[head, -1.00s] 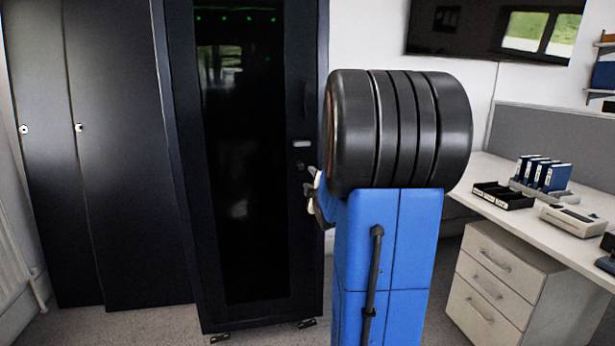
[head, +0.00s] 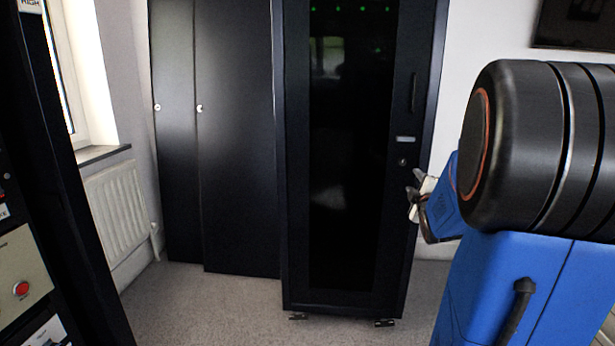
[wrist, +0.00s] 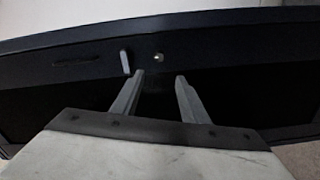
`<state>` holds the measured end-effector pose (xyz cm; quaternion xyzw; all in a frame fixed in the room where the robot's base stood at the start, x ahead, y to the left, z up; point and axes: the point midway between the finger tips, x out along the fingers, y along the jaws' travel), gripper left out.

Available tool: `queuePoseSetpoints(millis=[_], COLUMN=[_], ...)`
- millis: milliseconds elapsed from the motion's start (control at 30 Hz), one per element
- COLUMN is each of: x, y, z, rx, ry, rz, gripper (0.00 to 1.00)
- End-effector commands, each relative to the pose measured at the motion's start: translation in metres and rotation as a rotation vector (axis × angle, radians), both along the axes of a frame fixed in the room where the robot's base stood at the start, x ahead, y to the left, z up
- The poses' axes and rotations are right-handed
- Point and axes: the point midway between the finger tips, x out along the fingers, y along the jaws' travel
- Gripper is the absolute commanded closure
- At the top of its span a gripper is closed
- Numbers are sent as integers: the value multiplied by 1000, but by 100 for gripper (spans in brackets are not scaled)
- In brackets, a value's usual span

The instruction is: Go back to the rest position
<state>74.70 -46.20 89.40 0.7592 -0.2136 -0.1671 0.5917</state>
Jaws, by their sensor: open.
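My gripper (wrist: 160,80) is open and empty in the wrist view, with its two grey fingers apart. Beyond the fingertips is the dark door frame of the tall black server cabinet (wrist: 220,55), with a small light label and a round lock on it. In the head view my gripper (head: 412,200) shows in part at the cabinet's right edge, beside the lock; my blue and black arm hides part of it. The cabinet (head: 340,200) stands upright with its glass door shut and green lights near its top. I cannot tell whether the fingers touch the door.
Two dark locker doors (head: 235,140) stand left of the cabinet. A white radiator (head: 120,215) is under a window at the left. A black equipment rack with a red button (head: 21,289) is close at the left edge. The grey carpet (head: 225,305) in front is clear.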

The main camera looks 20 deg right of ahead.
Motion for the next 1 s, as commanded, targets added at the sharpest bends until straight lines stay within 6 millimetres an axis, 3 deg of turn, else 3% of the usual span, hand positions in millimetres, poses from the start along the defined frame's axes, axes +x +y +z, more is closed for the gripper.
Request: queuePoseSetpoints(millis=[167, 267, 467, 667, 867, 1000], x=[1, 2, 0, -24, -67, -108], y=[4, 20, 86, 162, 237, 287], z=[0, -2, -17, -41, -68, -86], rx=[12, 66, 307, 581, 840, 1005], ry=[3, 12, 63, 137, 234, 318], rz=[2, 8, 15, -2, -46, -94], gripper=[60, 60, 60, 60, 60, 60])
